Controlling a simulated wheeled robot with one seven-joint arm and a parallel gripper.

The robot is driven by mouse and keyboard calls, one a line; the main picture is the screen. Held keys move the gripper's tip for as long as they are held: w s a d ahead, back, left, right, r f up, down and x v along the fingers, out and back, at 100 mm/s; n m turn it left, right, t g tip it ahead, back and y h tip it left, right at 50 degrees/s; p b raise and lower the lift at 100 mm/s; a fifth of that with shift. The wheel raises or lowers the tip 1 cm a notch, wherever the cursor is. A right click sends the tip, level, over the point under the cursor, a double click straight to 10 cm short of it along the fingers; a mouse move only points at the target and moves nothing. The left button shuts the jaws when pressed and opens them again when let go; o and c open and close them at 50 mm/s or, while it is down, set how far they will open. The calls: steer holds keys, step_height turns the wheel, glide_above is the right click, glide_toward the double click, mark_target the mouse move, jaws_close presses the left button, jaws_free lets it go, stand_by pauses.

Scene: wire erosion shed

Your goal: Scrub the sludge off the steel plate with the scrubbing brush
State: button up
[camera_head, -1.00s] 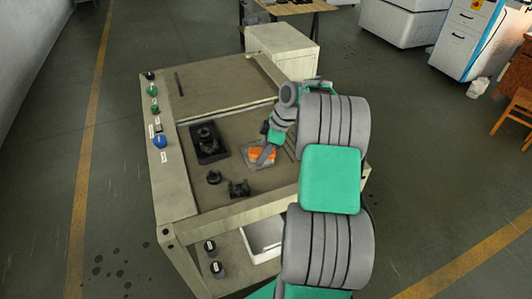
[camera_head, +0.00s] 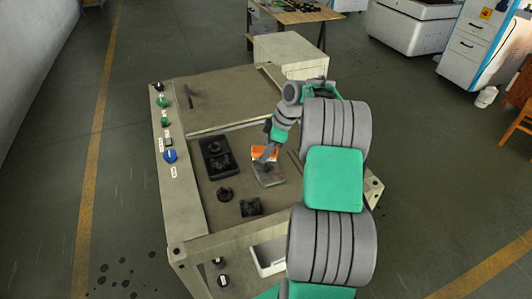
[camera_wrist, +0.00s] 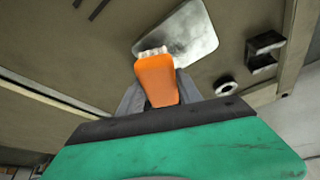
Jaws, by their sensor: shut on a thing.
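My gripper (camera_head: 264,155) is shut on the orange scrubbing brush (camera_head: 266,152), over the worktable. In the wrist view the orange brush (camera_wrist: 157,80) sits between the fingers, and its pale bristles (camera_wrist: 151,53) show at its far end. The grey steel plate (camera_head: 270,175) lies flat on the table; the wrist view also shows it (camera_wrist: 190,35). The bristle end overlaps the plate's edge in the wrist view; I cannot tell whether it touches. The plate looks mottled grey with faint darker patches; I cannot clearly make out sludge.
A black tray (camera_head: 206,172) holding dark parts stands left of the plate. A dark ring (camera_head: 224,194) and a dark block (camera_head: 250,208) lie nearer the front. Knobs, including a blue one (camera_head: 170,156), line the table's left frame. Bare tabletop lies around the plate.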

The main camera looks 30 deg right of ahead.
mark_target(260, 148)
steer(key=shift+w+r+p, duration=0.15)
steer(key=shift+r+p, duration=0.4)
steer(key=shift+r, duration=0.4)
steer(key=shift+r+p, duration=1.05)
steer(key=shift+r, duration=0.55)
